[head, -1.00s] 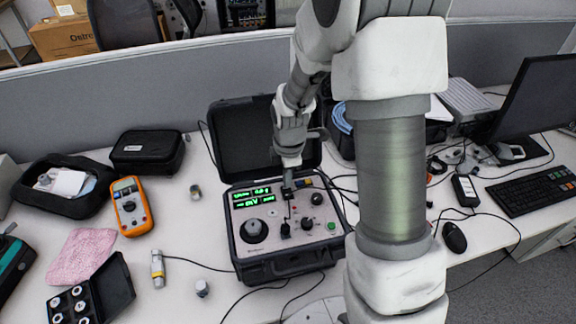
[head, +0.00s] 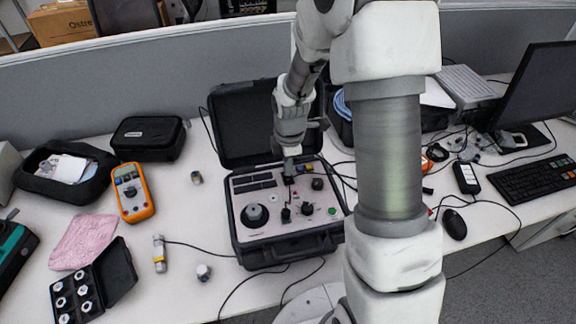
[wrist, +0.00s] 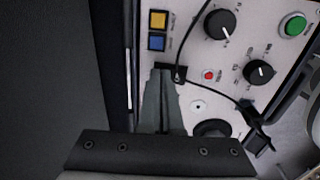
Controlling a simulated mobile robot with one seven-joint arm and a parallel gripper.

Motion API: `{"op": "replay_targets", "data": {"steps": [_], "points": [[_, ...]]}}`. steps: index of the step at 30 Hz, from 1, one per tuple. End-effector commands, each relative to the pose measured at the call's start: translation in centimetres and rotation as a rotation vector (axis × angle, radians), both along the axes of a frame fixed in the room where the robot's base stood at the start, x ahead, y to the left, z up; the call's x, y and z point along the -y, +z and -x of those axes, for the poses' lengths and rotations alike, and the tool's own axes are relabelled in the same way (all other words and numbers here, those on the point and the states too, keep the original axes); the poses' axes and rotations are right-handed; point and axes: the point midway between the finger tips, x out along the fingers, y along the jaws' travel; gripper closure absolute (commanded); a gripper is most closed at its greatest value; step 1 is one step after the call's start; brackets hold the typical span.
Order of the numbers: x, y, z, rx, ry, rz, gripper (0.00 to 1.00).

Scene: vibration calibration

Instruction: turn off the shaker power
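The shaker (head: 290,250) is an open black case with a light control panel and its lid up behind. Its display windows (head: 255,182) are dark. The panel has a large black knob (head: 254,215), smaller knobs and a green button (head: 332,210). In the wrist view, the panel shows a yellow button (wrist: 158,20), a blue button (wrist: 156,43), a small red button (wrist: 208,75) and the green button (wrist: 294,25). My gripper (head: 289,178) points down at the panel's upper middle. In the wrist view its fingers (wrist: 163,75) are together at a small black part; the contact is hidden.
A thin black cable (wrist: 206,84) runs across the panel beside my fingers. An orange multimeter (head: 132,192), a pink cloth (head: 84,241) and a sensor cylinder (head: 159,253) lie to the left. A monitor (head: 540,90) and keyboard (head: 535,182) stand to the right.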

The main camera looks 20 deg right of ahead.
Motion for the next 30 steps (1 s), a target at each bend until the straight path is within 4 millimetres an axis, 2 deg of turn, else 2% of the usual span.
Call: {"op": "replay_targets", "data": {"steps": [1,10,21,26,30], "points": [[0.0,-0.7,0.6,-0.014,0.0,0.0,1.0],[0.0,-0.6,2.1,-0.022,-0.001,0.0,1.0],[0.0,-0.5,2.2,-0.023,0.0,0.0,1.0],[-0.4,0.5,2.1,-0.02,0.001,0.0,1.0],[-1.0,2.4,1.6,-0.013,0.0,0.0,1.0]]}}
